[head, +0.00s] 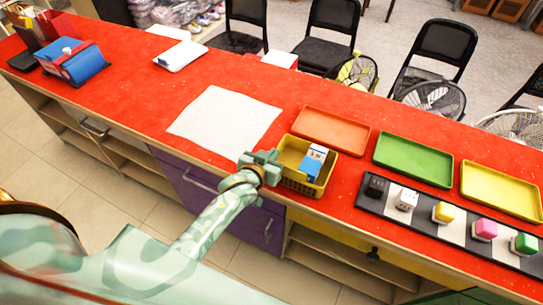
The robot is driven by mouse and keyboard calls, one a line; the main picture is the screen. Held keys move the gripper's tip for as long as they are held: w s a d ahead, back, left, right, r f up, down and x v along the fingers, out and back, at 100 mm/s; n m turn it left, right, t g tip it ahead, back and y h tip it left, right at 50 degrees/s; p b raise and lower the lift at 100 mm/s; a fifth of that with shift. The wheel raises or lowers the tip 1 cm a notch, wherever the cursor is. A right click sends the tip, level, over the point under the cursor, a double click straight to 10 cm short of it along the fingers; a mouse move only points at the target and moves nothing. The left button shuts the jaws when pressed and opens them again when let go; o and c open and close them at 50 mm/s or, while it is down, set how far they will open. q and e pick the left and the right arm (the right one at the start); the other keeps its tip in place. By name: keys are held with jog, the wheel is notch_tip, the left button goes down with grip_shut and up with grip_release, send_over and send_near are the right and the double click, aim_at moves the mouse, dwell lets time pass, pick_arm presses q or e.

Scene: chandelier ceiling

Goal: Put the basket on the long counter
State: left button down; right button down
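The yellow basket (322,183) is at the front edge of the long red counter (225,70) in the head view. It looks level, and a blue-and-white box (314,162) stands inside it. I cannot tell whether its base touches the counter top. My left gripper (268,166) is at the basket's left rim and appears to touch it. Its fingers overlap the rim, so I cannot tell whether they are shut on it. My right gripper is not in view.
A white cloth (225,120) lies left of the basket. Orange (330,130), green (412,160) and yellow (500,190) trays lie to the right, behind a striped strip (463,224) with several coloured blocks. A blue box (80,66) stands far left. Chairs and fans stand behind.

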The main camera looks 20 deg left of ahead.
pick_arm(q)
jog(key=shift+r, duration=0.2)
jog(key=c, duration=2)
grip_release()
jog(key=shift+f, duration=0.25)
jog(key=o, duration=0.3)
jog(key=shift+s+r, duration=0.1)
jog(key=shift+r, duration=0.15)
jog(key=p+v, duration=0.3)
jog(key=v, duration=0.9)
jog(key=shift+a+f, duration=0.1)
jog(key=shift+f, duration=0.05)
jog(key=shift+f, duration=0.1)
